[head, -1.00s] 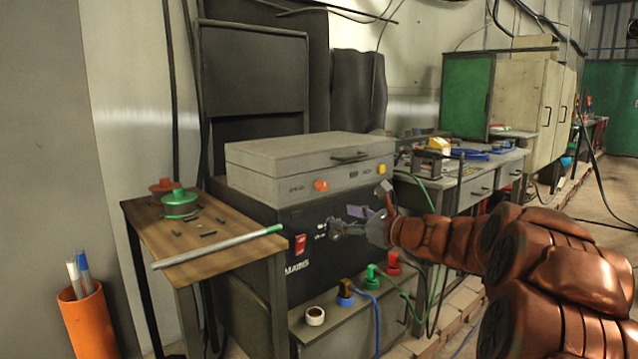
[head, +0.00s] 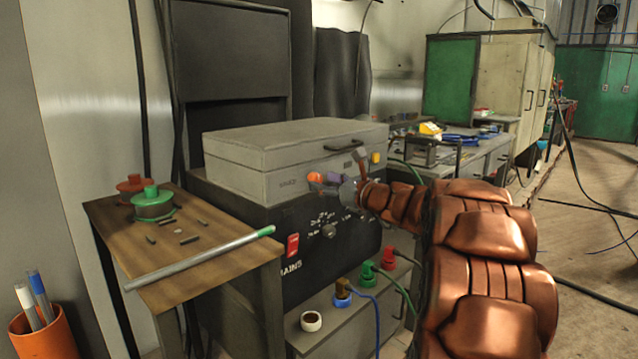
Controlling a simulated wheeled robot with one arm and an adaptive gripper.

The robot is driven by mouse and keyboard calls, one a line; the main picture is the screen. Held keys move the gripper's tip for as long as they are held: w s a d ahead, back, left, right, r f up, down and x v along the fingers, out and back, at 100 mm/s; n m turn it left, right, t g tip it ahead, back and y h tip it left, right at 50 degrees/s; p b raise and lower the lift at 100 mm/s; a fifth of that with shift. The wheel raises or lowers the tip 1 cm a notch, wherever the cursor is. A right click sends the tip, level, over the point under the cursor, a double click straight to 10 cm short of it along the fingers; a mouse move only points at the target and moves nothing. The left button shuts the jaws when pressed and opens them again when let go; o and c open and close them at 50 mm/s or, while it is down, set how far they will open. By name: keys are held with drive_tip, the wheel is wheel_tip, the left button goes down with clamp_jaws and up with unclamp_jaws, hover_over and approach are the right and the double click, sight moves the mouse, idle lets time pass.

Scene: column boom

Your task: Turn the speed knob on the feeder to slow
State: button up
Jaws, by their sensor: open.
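The feeder is a grey box (head: 270,160) with a lid and a black handle, standing on a black unit. A yellow knob (head: 376,158) sits further right on the same front. My gripper (head: 338,174) is open in front of the feeder, its fingers just right of the orange knob in the picture. One finger tip appears close to the knob; I cannot tell whether it touches. The knob's pointer setting cannot be made out.
The black unit (head: 265,255) below has a red switch (head: 293,245) and a dial (head: 328,230). Coloured plugs with cables (head: 366,274) are low in front. A wooden side table (head: 190,218) at left holds a metal rod (head: 205,258). Floor at right is open, with cables.

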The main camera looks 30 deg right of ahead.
drive_tip(key=shift+x, duration=1.25)
clamp_jaws()
